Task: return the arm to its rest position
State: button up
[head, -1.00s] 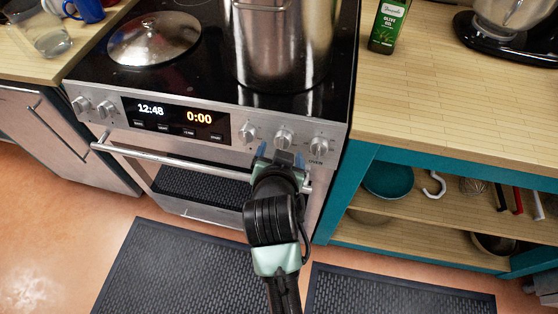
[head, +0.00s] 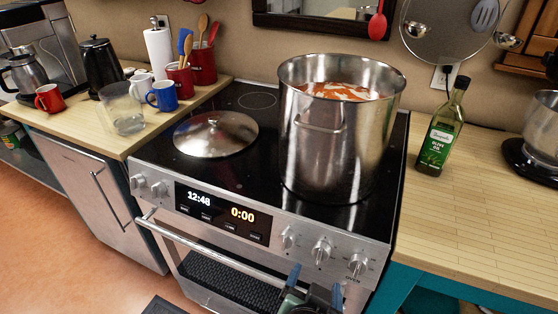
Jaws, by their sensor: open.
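My gripper (head: 314,287) shows at the bottom edge of the head view, in front of the stove's lower right front. Its two blue-tipped fingers are apart with nothing between them. Most of my arm is below the picture. The fingers look close to the oven front below the knobs; I cannot tell whether they touch it.
The stove (head: 246,188) carries a large steel pot (head: 325,150) with reddish food and a lid (head: 215,134). An olive oil bottle (head: 440,130) stands on the right counter (head: 460,210). Mugs and a glass jar (head: 122,110) stand on the left counter. The oven handle (head: 215,256) juts out.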

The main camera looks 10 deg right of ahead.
jog(key=w+a+r+n+t+p, duration=0.1)
jog(key=w+a+r+t, duration=0.15)
jog(key=r, duration=0.75)
jog(key=w+a+r+n+t+y+p, duration=0.15)
jog(key=r+t, duration=0.25)
jog(key=r, duration=0.6)
jog(key=w+a+r+n+t+p, duration=0.1)
jog(key=w+a+r+t+p, duration=0.15)
jog(key=r, duration=0.85)
jog(key=s+a+r+n+t+y, duration=0.1)
jog(key=s+r+t, duration=0.2)
jog(key=r, duration=0.6)
jog(key=s+a+r+n+t+y+p, duration=0.1)
jog(key=s+a+r+n+t, duration=0.1)
jog(key=r, duration=0.7)
jog(key=s+a+r+n+t+y+p, duration=0.1)
jog(key=s+a+r+t, duration=0.1)
jog(key=r, duration=0.7)
jog(key=shift+s+a+t, duration=0.15)
jog(key=shift+s+t, duration=0.65)
jog(key=shift+s, duration=0.45)
